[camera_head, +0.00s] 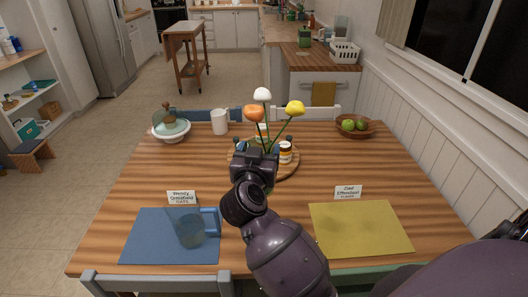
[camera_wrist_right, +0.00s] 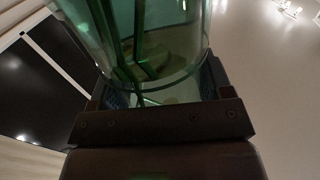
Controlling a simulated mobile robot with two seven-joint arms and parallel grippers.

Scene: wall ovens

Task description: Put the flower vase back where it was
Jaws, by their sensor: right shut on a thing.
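The flower vase is a green-tinted clear glass cylinder (camera_wrist_right: 150,35) with stems inside, seen close up in the right wrist view. In the head view, its orange, white and yellow flowers (camera_head: 263,112) rise above my right gripper (camera_head: 256,155), which hides most of the glass. The right gripper is shut on the vase, over the middle of the table. Behind and beside it is a round wooden board (camera_head: 289,171) with small jars (camera_head: 285,152). I cannot tell whether the vase base touches anything. My left gripper is out of view.
A white mug (camera_head: 219,122) and a lidded dish (camera_head: 171,127) stand at back left; a fruit bowl (camera_head: 356,126) is at back right. A blue mat (camera_head: 150,240) holds a clear pitcher (camera_head: 190,230). A yellow mat (camera_head: 360,230) is empty. Name cards stand behind both mats.

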